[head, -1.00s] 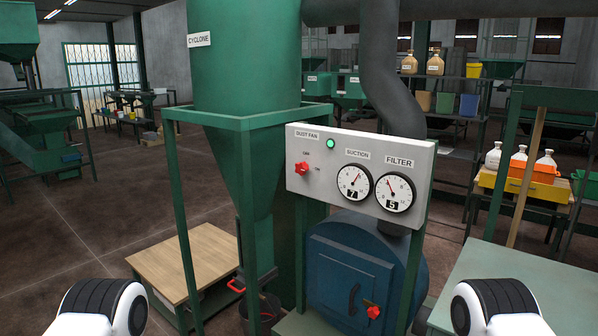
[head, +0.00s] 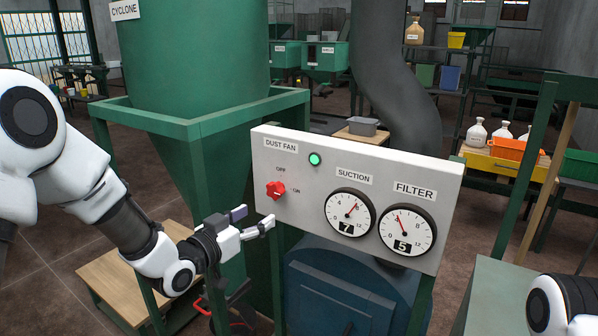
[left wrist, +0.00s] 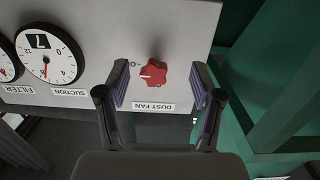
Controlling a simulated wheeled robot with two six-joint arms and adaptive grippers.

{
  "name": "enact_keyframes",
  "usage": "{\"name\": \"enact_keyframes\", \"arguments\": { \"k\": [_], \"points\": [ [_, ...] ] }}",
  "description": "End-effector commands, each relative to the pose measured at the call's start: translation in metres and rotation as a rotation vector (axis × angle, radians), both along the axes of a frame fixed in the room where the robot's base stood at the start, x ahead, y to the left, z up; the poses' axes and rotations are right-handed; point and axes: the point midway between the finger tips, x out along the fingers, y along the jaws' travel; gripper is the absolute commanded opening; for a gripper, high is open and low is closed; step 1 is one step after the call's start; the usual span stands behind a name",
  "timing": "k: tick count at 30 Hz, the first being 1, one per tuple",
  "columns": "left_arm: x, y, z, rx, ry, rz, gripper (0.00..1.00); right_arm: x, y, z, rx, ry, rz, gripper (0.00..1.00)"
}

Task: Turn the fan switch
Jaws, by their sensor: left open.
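The fan switch is a red knob (head: 275,189) on the grey panel (head: 305,216), below the DUST FAN label, with OFF above it and ON to its right. A green lamp (head: 315,159) beside the label is lit. My left gripper (head: 254,218) is open and empty, just below and left of the knob in the head view. In the left wrist view the knob (left wrist: 153,73) shows between the spread fingers of my left gripper (left wrist: 160,92), beyond their tips and apart from them. A pale mark on the knob points left there. My right gripper is out of view.
Suction (head: 350,212) and filter (head: 407,233) gauges sit right of the switch. The green cyclone frame (head: 200,125) stands behind my left arm, and a blue housing (head: 340,285) lies below the panel. A wooden table (head: 115,280) is at lower left.

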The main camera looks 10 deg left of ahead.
Motion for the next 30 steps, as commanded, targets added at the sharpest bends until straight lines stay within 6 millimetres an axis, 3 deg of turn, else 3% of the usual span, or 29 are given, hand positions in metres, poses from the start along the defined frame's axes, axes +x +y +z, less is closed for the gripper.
{"name": "enact_keyframes", "arguments": {
  "k": [1,3,7,16,25,26,30],
  "points": [
    [0.0,0.001,0.022,-0.004,-0.032,0.002,0.66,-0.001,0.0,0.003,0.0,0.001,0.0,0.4],
    [0.001,0.001,0.033,-0.003,-0.05,0.003,0.66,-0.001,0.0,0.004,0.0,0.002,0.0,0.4],
    [0.015,-0.004,0.034,0.001,-0.049,0.002,0.66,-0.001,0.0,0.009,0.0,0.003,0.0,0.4],
    [0.065,-0.023,0.032,-0.001,-0.047,0.003,0.66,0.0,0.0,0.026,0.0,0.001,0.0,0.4],
    [0.073,-0.026,0.03,-0.003,-0.047,0.004,0.66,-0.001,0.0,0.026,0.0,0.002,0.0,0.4],
    [0.073,-0.025,0.03,-0.003,-0.047,0.004,0.63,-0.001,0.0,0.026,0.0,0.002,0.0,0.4],
    [0.073,-0.025,0.03,-0.003,-0.047,0.004,0.13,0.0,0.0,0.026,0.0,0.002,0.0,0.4]
  ]
}}
